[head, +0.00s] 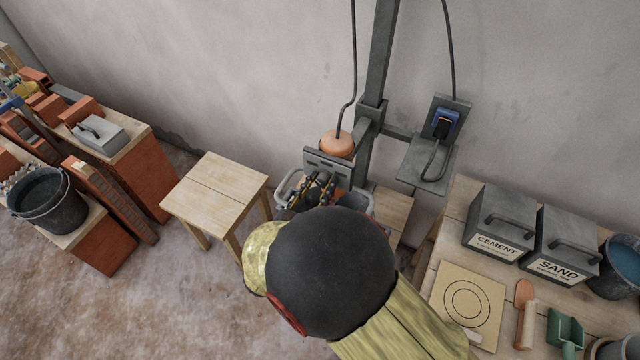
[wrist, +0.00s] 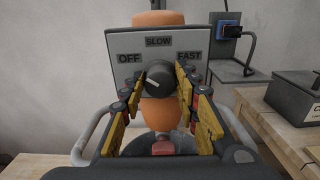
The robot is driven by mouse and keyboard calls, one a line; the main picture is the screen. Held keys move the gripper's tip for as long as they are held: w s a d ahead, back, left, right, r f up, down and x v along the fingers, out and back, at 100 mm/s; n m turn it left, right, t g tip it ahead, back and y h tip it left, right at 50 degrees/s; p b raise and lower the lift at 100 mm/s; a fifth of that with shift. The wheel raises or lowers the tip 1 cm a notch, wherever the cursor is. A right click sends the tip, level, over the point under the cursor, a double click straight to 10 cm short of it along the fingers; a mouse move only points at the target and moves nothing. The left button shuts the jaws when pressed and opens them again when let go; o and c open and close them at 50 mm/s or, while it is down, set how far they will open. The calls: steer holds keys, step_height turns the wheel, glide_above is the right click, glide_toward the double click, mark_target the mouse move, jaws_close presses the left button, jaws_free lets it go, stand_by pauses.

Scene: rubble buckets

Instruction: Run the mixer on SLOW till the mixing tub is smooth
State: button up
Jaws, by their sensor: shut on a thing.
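The mixer's control panel (wrist: 190,43) is a grey plate marked OFF, SLOW and FAST, on the orange mixer body (wrist: 158,113). Its dark round knob (wrist: 159,76) sits between the fingertips of my gripper (wrist: 160,80), which is shut on it. A pale mark on the knob lies toward its left side; I cannot tell exactly which label it points to. In the head view the orange mixer (head: 337,143) hangs on a grey post, with my gripper (head: 318,188) at its panel. The mixing tub (head: 358,200) is below, mostly hidden by my arm; its contents cannot be seen.
A bare wooden stool (head: 215,195) stands left of the tub. A bucket (head: 48,198) stands farther left.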

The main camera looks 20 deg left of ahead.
steer(key=shift+m, duration=0.4)
steer(key=shift+c, duration=0.4)
steer(key=m+b, duration=0.4)
steer(key=m, duration=0.1)
steer(key=shift+d+f+m, duration=0.1)
steer(key=shift+f+m, duration=0.1)
steer(key=shift+m, duration=0.1)
steer(key=shift+m+b, duration=2.05)
steer(key=shift+m, duration=0.05)
steer(key=shift+r, duration=0.1)
steer(key=o, duration=1.1)
steer(key=shift+o, duration=0.2)
steer(key=s, duration=1.2)
steer(key=shift+a, duration=0.45)
